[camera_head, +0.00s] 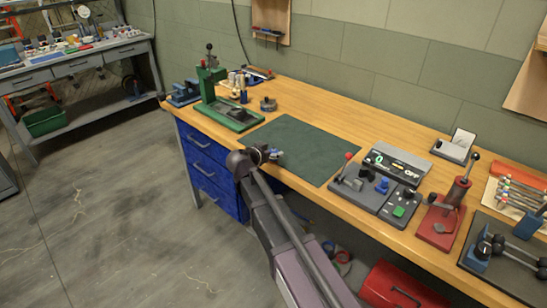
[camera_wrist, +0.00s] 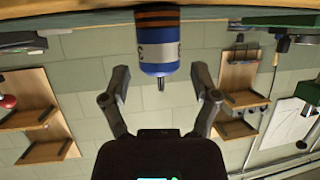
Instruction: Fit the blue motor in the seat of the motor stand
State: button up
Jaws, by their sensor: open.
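The blue motor (camera_wrist: 158,52) is a blue cylinder with copper-coloured bands, a pale band with a dark figure and a short shaft pointing down in the wrist picture. My gripper (camera_wrist: 160,85) is open, one finger either side of the motor's line; no grip shows.
A green press (camera_head: 210,85) stands at the bench's left end. The green mat (camera_head: 300,145) is mostly bare. A panel with a green display and OFF label (camera_head: 398,163) and a red lever tool (camera_head: 448,215) stand to the right. Blue drawers (camera_head: 205,160) are under the bench.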

aim_at(273, 150)
jog(key=shift+b+x, duration=0.4)
jog(key=shift+x, duration=1.2)
jog(key=shift+r, duration=0.1)
grip_shut()
